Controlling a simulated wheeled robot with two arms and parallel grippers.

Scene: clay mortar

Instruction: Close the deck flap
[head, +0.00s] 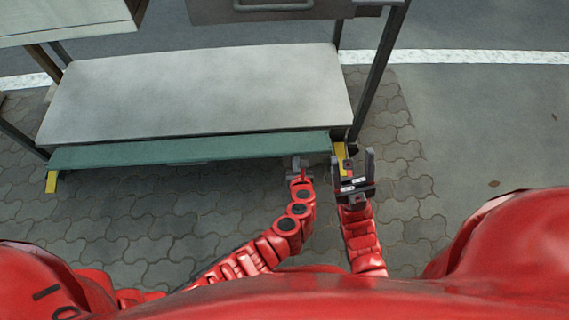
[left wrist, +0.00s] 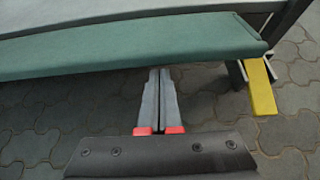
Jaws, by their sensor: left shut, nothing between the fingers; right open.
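The deck flap (head: 190,149) is a long green strip along the front edge of the grey deck (head: 200,92). In the left wrist view the green flap (left wrist: 120,47) crosses the top, sloping slightly. My left gripper (head: 298,161) is shut and empty near the flap's front edge, towards its right end. In the left wrist view its fingertips (left wrist: 160,72) end at the flap's lower edge; I cannot tell if they touch it. My right gripper (head: 355,156) is open and empty, just right of the flap's right end.
Dark posts (head: 376,70) rise at the deck's sides. A grey drawer front (head: 270,10) hangs above. Paving in front is free.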

